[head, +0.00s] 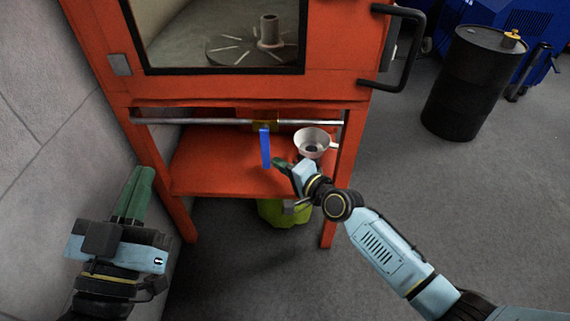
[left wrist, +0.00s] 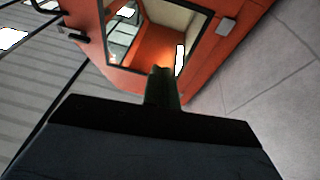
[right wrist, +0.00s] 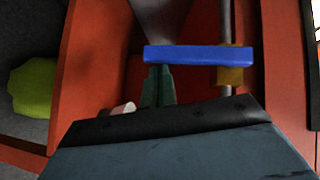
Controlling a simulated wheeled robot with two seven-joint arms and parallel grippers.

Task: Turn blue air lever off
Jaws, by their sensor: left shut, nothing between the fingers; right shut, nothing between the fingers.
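The blue air lever (head: 266,148) hangs straight down from a brass valve (head: 262,115) on the horizontal metal pipe (head: 190,121), at right angles to it. In the right wrist view the lever (right wrist: 200,54) lies across the picture. My right gripper (head: 277,161) is shut and empty, its fingertips close beside the lever's free lower end, on its right; I cannot tell if they touch. They also show in the right wrist view (right wrist: 160,70).
A pale funnel (head: 312,137) sits on the cabinet's lower shelf (head: 205,165), just behind my right gripper. A yellow-green object (head: 283,212) is below the shelf. The cabinet's black handle (head: 412,50) juts out at right. A black drum (head: 468,90) stands further right on open floor.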

